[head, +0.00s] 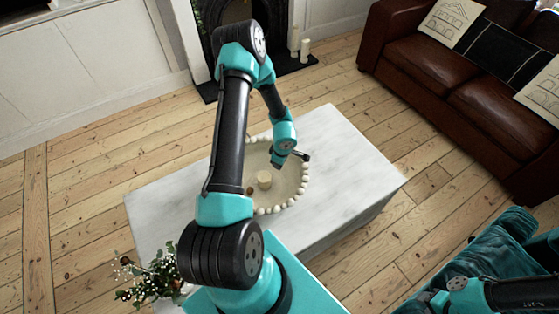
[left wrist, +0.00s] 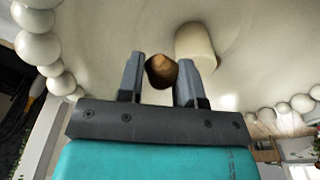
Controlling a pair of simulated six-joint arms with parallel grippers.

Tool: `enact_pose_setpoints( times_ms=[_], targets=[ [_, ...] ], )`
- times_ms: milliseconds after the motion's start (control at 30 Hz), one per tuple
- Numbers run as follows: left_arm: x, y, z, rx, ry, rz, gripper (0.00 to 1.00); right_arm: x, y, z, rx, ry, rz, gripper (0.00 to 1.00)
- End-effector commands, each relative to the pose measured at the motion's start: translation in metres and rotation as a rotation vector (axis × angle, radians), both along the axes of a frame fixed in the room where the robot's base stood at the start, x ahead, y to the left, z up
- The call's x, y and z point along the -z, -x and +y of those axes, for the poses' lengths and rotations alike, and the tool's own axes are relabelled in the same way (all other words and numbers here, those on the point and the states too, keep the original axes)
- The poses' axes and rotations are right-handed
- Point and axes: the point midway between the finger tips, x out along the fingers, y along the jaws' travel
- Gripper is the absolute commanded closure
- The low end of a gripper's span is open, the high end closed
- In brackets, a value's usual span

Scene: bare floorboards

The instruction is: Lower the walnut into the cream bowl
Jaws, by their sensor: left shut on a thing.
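The cream bowl (head: 292,182) is wide and shallow with a rim of round cream beads, and stands on the white marble table; its pale inside (left wrist: 90,35) fills much of the left wrist view. My left gripper (left wrist: 161,64) is shut on the walnut (left wrist: 162,71), a small brown nut between the two fingertips, over the bowl's inside. The gap below the walnut cannot be judged. In the head view, my left arm covers part of the bowl and the held walnut cannot be made out.
A short cream candle (head: 264,180) stands in the bowl, close beside the walnut in the left wrist view (left wrist: 196,47). A small brown thing (head: 249,190) shows left of the candle. Leafy sprigs (head: 160,275) stand at the table's near left corner. The table's right side (head: 350,180) is clear.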

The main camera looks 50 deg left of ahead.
Motion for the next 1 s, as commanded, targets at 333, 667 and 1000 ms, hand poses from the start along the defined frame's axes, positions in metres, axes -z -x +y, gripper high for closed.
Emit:
enact_pose_setpoints(
  times_ms=[333, 667, 1000],
  targets=[
    [0.014, 0.000, 0.000, 0.000, 0.000, 0.001, 0.89, 0.000, 0.000, 0.000, 0.000, 0.000, 0.000, 0.61],
    [0.027, 0.000, 0.000, 0.001, 0.000, 0.000, 0.89, 0.000, 0.000, 0.000, 0.000, 0.000, 0.000, 0.61],
    [0.040, 0.000, 0.000, 0.002, 0.000, 0.001, 0.89, 0.000, 0.000, 0.000, 0.000, 0.000, 0.000, 0.61]
  ],
)
